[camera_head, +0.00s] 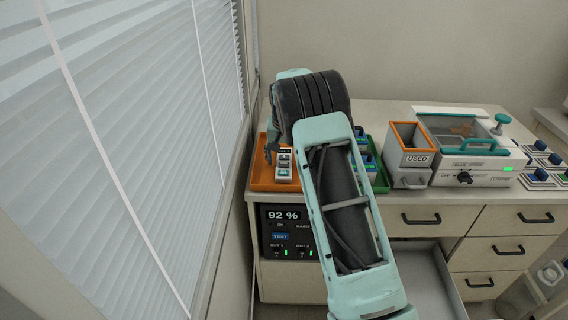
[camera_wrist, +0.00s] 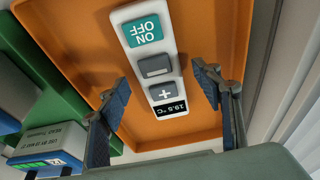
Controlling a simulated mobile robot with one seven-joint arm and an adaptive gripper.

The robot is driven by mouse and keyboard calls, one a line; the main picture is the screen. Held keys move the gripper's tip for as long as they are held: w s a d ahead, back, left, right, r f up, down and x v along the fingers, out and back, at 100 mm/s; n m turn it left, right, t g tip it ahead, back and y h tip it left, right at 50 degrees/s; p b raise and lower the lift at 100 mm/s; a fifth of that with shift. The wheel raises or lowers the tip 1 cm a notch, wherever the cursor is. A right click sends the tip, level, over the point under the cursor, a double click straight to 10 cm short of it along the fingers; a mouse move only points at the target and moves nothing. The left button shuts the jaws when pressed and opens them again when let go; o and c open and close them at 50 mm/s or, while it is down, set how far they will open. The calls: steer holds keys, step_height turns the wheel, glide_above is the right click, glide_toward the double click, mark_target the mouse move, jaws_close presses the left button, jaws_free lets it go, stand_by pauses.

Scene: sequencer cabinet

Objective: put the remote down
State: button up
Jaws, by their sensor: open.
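The remote (camera_wrist: 150,60) is white, with a teal ON/OFF button, two grey buttons and a small display reading 19.5 °C. It lies face up on the orange tray (camera_wrist: 85,50) in the wrist view. In the head view the remote (camera_head: 284,166) shows on the orange tray (camera_head: 262,179) at the left end of the counter. My gripper (camera_wrist: 167,88) is open, with one finger on each side of the remote and a visible gap to it. In the head view my arm hides most of the gripper and part of the tray.
A green tray (camera_head: 378,178) with blue-topped items stands right of the orange tray. An orange-rimmed USED bin (camera_head: 409,145) and a white machine (camera_head: 470,150) stand further right. A window with blinds (camera_head: 130,130) is close on the left. A drawer (camera_head: 437,285) below the counter is open.

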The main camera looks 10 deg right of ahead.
steer(key=c, duration=1.4)
